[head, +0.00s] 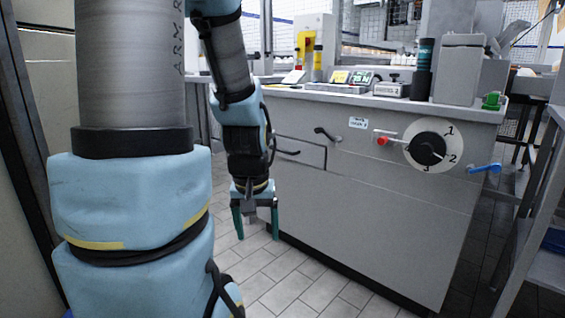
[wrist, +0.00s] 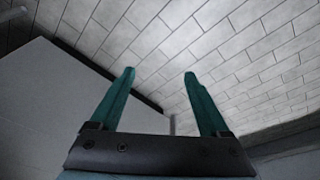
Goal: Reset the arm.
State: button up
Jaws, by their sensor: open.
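My gripper (head: 257,222) hangs at the end of my blue and grey arm, left of the middle in the head view, pointing down. Its two green fingers are apart with nothing between them. In the wrist view my gripper (wrist: 160,82) is also open and empty, with floor tiles beyond the fingers. It is in front of the lower left part of a grey cabinet (head: 370,215), above the floor. I cannot tell the exact gap between the gripper and the cabinet.
A black cylinder (head: 422,70) and small devices stand on top. Tiled floor (head: 300,285) lies open in front. A metal table frame (head: 535,200) stands at right.

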notch_tip(320, 180, up, 37)
jog(key=s+a+p, duration=0.1)
jog(key=p, duration=3.6)
jog(key=shift+s+a+m+g, duration=0.2)
jog(key=shift+s+m+g, duration=0.1)
jog(key=shift+s, duration=0.05)
